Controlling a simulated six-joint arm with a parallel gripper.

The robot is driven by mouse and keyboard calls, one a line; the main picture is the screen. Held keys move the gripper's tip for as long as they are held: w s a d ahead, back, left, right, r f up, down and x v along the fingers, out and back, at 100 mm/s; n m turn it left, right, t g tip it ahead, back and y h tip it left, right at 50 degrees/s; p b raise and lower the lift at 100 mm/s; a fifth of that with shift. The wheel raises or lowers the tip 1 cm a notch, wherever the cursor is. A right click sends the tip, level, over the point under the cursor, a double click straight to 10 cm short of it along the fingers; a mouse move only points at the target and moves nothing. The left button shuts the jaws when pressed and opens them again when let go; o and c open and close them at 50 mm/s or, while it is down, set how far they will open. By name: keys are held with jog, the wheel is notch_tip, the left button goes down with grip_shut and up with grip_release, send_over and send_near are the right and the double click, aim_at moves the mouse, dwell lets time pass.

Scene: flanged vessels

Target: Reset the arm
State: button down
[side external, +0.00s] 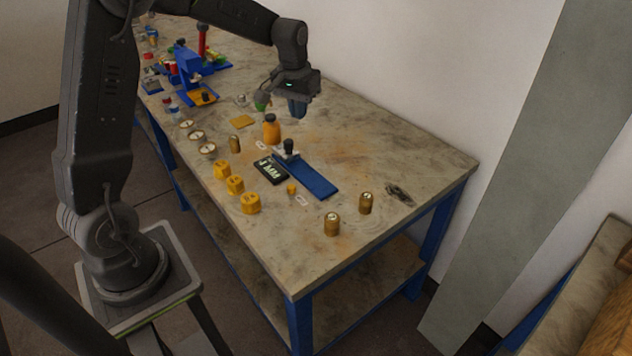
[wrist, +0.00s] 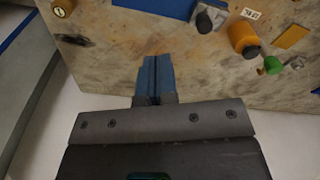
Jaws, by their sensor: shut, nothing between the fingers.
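My gripper (side external: 298,108) hangs above the back part of the workbench (side external: 420,160), clear of the objects on it. In the wrist view its blue fingers (wrist: 155,78) are together with nothing between them. The orange bottle-like vessel (side external: 271,131) stands on the bench below and to the left of the gripper in the side view. It also shows in the wrist view (wrist: 243,38). A small green-topped thing (side external: 262,102) is close to the gripper in the side view; in the wrist view a green piece (wrist: 273,65) sits on the bench.
A blue plate (side external: 308,176) with a dark-knobbed piece (side external: 289,150) lies mid-bench beside a black display (side external: 270,170). Several yellow blocks (side external: 235,184) line the front edge. Brass cylinders (side external: 332,224) stand at right. A blue machine (side external: 192,75) is at the far left. A wall is behind.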

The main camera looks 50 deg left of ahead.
jog(key=s+d+r+m+t, duration=0.2)
jog(key=s+d+r, duration=0.7)
jog(key=s, duration=0.1)
jog(key=s+d+m+t, duration=0.1)
jog(key=s+d, duration=0.2)
jog(key=s, duration=0.4)
jog(key=s+d+m+t, duration=0.1)
jog(key=s+d, duration=0.2)
jog(key=s, duration=0.4)
jog(key=shift+d+m+t, duration=0.3)
jog(key=shift+d+m, duration=0.05)
jog(key=shift+m, duration=0.05)
